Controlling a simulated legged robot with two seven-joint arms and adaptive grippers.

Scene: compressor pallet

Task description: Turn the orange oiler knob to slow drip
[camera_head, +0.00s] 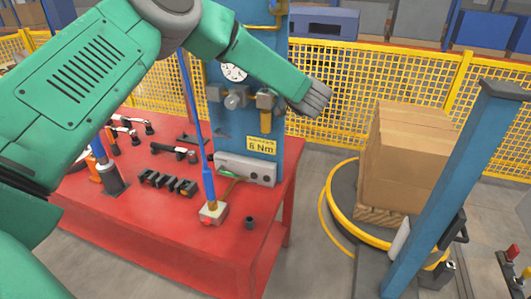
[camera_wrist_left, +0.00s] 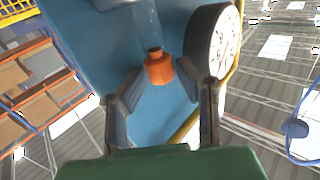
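The orange knob (camera_wrist_left: 160,68) shows in the left wrist view, in front of a blue panel (camera_wrist_left: 95,40), with a clear bowl-like part (camera_wrist_left: 146,18) beyond it. My left gripper (camera_wrist_left: 160,76) is open, its two dark fingers on either side of the knob with small gaps visible. In the head view my left gripper (camera_head: 315,97) is beside the blue panel (camera_head: 261,50), with its fingers partly overlapping. I cannot make out the knob in the head view. My right gripper is not in view.
A round gauge (camera_wrist_left: 222,42) is close to the right finger; a gauge (camera_head: 233,70) also shows in the head view. A red table (camera_head: 130,240) holds tools and a small box with a blue rod. Yellow mesh fencing (camera_head: 400,75) and boxes on a turntable (camera_head: 410,150) stand to the right.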

